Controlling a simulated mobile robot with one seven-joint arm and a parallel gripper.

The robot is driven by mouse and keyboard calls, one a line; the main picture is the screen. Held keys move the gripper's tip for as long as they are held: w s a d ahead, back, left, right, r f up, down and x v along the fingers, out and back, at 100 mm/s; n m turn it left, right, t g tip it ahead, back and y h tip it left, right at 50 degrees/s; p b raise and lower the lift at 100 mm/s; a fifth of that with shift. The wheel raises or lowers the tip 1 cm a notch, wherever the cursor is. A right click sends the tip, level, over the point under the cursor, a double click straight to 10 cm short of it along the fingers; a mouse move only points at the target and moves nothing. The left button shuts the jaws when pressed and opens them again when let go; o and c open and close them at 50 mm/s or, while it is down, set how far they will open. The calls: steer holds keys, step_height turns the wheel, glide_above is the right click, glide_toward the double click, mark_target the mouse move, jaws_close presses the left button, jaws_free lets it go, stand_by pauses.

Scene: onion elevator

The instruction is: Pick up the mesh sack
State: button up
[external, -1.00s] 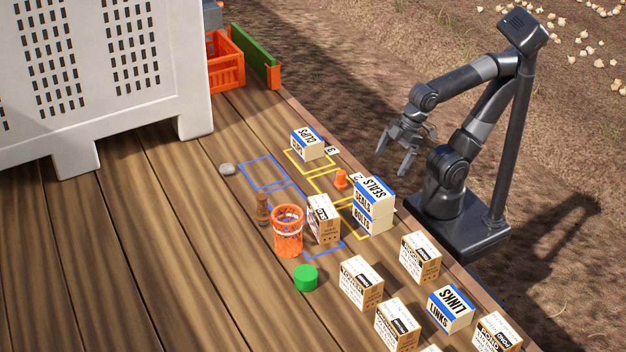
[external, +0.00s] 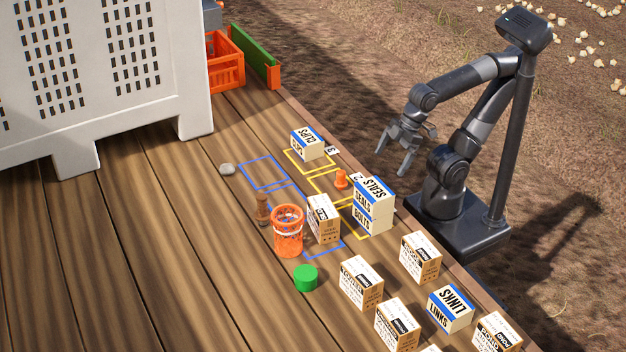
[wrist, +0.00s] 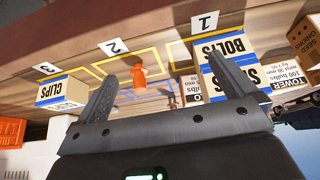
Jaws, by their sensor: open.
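The mesh sack appears to be the upright orange mesh cylinder (external: 288,243) with a pale band, standing on the wooden deck in the external view. A carton (external: 323,220) stands close on its right and a brown peg-like piece (external: 263,210) on its left. I cannot make out the sack in the wrist view. My gripper (external: 393,168) is open and empty, fingers pointing down, beyond the deck's right edge and well apart from the sack. Its two spread fingers also show in the wrist view (wrist: 160,70).
Stacked SEALS and BOLTS boxes (external: 374,205) and a small orange piece (external: 341,179) stand between my gripper and the sack. A CLIPS box (external: 307,144) is farther back, a green cylinder (external: 306,278) in front. Several cartons line the front right.

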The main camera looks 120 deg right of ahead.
stand_by(0.4)
steer(key=w+a+r+m+g, duration=0.1)
steer(key=w+r+m, duration=0.3)
steer(key=w, duration=0.6)
steer(key=w+a+r+m+g, duration=0.2)
steer(key=w+r, duration=0.4)
steer(key=w, duration=0.3)
steer(key=m+g+h, duration=0.1)
steer(key=m+g, duration=0.1)
steer(key=m, duration=0.6)
glide_toward(292, 215)
steer(key=w+a+f, duration=0.2)
steer(key=a, duration=0.1)
steer(key=f, duration=0.4)
steer(key=shift+d+f, duration=0.4)
steer(key=shift+n, duration=0.3)
steer(key=f, duration=0.3)
steer(key=w+d+f, duration=0.1)
steer(key=f, duration=0.1)
